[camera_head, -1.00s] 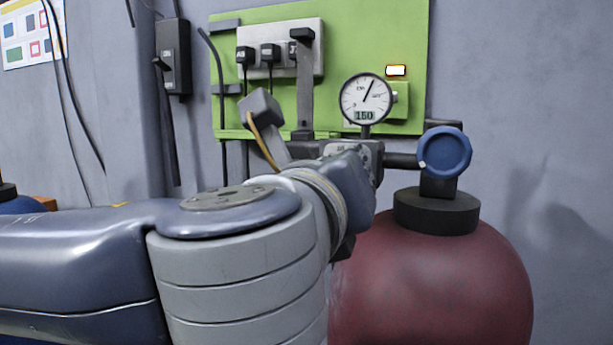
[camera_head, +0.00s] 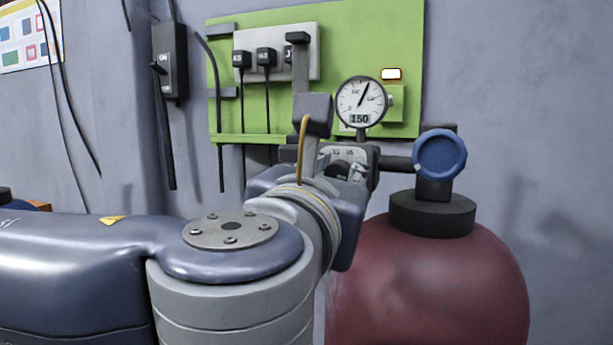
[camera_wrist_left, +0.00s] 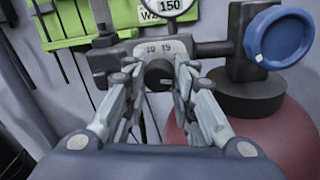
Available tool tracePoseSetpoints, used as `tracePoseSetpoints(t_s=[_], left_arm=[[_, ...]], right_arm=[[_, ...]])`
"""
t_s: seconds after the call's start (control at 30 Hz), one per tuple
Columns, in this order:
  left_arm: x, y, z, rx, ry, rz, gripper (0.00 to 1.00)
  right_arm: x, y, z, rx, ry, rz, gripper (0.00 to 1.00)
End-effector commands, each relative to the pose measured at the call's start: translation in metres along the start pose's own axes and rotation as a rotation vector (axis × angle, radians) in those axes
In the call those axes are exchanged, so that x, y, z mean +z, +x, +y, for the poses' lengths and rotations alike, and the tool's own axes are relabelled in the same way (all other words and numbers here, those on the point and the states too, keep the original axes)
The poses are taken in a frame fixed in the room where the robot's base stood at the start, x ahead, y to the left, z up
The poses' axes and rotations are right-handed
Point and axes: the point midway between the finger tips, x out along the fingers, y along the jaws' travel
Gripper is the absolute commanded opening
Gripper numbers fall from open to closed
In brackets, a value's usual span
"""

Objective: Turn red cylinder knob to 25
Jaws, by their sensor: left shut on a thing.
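The red cylinder (camera_head: 430,285) stands at the right in the head view, with a black collar on top. A regulator block with a dial scale (camera_wrist_left: 160,49) sits to the left of its valve; the numbers 20 and 15 can be read on the scale. My left gripper (camera_wrist_left: 161,88) is shut on the dark round knob (camera_wrist_left: 158,70) below that scale, one finger on each side. The knob's pointer cannot be made out. The gauge (camera_head: 361,101) above reads 150. My right gripper is not in view.
A blue handwheel (camera_head: 439,155) with a white mark sits on the cylinder's valve, right of my gripper. Behind is a green panel (camera_head: 385,35) with a socket strip (camera_head: 277,52), plugs and cables. A black switch box (camera_head: 170,60) hangs on the wall.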

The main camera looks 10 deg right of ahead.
Motion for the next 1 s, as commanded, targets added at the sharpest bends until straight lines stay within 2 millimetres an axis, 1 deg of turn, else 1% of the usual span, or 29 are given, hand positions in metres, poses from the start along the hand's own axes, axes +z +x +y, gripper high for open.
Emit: tracePoseSetpoints(t_s=[0.03, 0.43, 0.47, 0.5, 0.53, 0.87, 1.0], left_arm=[[-0.005, 0.000, -0.002, -0.004, 0.009, 0.010, 0.01], [-0.006, 0.000, -0.002, -0.005, 0.013, 0.011, 0.01], [-0.006, 0.000, -0.002, -0.005, 0.013, 0.011, 0.32], [-0.005, 0.000, -0.002, -0.005, 0.013, 0.011, 0.41], [-0.005, 0.000, -0.002, -0.005, 0.013, 0.010, 0.46], [-0.002, -0.001, -0.001, -0.002, 0.010, 0.003, 0.46], [-0.001, -0.011, -0.001, -0.004, 0.010, 0.002, 0.46]], right_arm=[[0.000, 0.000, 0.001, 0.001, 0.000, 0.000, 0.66], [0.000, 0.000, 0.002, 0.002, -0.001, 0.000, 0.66], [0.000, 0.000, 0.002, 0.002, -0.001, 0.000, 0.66], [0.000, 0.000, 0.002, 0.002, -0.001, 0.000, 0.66], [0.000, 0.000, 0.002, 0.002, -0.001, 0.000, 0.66], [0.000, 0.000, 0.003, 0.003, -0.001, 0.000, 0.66], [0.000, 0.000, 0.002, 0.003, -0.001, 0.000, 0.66]])
